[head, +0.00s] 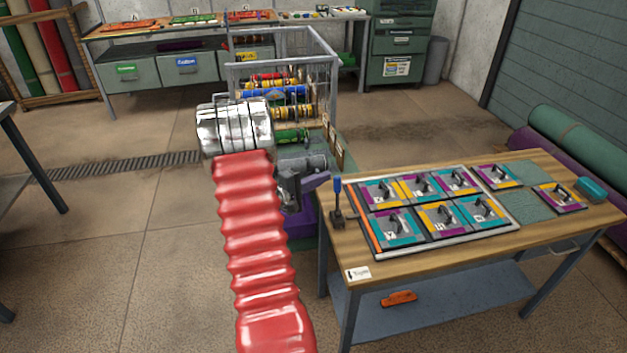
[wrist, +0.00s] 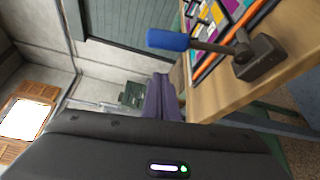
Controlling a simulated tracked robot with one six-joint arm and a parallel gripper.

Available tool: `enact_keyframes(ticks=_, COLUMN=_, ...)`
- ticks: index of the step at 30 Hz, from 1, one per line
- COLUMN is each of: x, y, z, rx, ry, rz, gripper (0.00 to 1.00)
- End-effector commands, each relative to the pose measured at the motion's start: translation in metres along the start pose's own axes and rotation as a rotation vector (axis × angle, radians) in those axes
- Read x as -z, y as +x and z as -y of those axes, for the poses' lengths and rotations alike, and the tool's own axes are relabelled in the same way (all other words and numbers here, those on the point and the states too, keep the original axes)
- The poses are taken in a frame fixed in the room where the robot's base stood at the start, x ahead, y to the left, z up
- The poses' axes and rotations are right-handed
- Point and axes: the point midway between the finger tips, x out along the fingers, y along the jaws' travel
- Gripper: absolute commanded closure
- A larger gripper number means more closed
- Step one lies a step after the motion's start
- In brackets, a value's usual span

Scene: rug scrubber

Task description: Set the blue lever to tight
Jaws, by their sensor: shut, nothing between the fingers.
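The blue lever (head: 338,187) stands near the left end of the wooden workbench, on a dark bracket, about upright. In the wrist view its blue grip (wrist: 168,40) and grey rod show large, with the dark base (wrist: 258,57) on the bench edge. My gripper (head: 321,179), with purple fingers, is just left of the lever, roughly level with its upper part. In the wrist view the fingers (wrist: 161,98) are together and empty, apart from the lever. A white card (head: 358,273) with small lettering is on the bench's front left corner; I cannot read it surely.
The workbench (head: 450,262) carries a framed tray (head: 441,234) of coloured square tiles with handles, right of the lever. A teal block (head: 592,190) lies at its right end. A wire cage (head: 284,50) with coloured spools stands behind my arm. Floor at left is clear.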

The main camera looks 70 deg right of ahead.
Motion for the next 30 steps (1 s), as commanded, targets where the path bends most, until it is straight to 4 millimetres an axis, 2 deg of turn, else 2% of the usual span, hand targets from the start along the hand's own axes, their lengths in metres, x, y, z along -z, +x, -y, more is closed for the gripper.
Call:
enact_keyframes(ticks=6, x=-0.021, y=-0.008, z=-0.001, rx=-0.001, ry=0.0, rz=0.0, gripper=1.0)
enact_keyframes(ticks=12, x=-0.033, y=-0.012, z=-0.001, rx=0.0, ry=0.0, rz=0.001, gripper=1.0)
enact_keyframes(ticks=21, x=-0.034, y=-0.013, z=0.0, rx=0.0, ry=0.0, rz=0.001, gripper=1.0)
enact_keyframes(ticks=22, x=-0.03, y=-0.005, z=-0.002, rx=-0.001, ry=0.002, rz=0.002, gripper=1.0)
enact_keyframes(ticks=30, x=-0.038, y=-0.01, z=0.0, rx=-0.003, ry=0.009, rz=0.008, gripper=1.0)
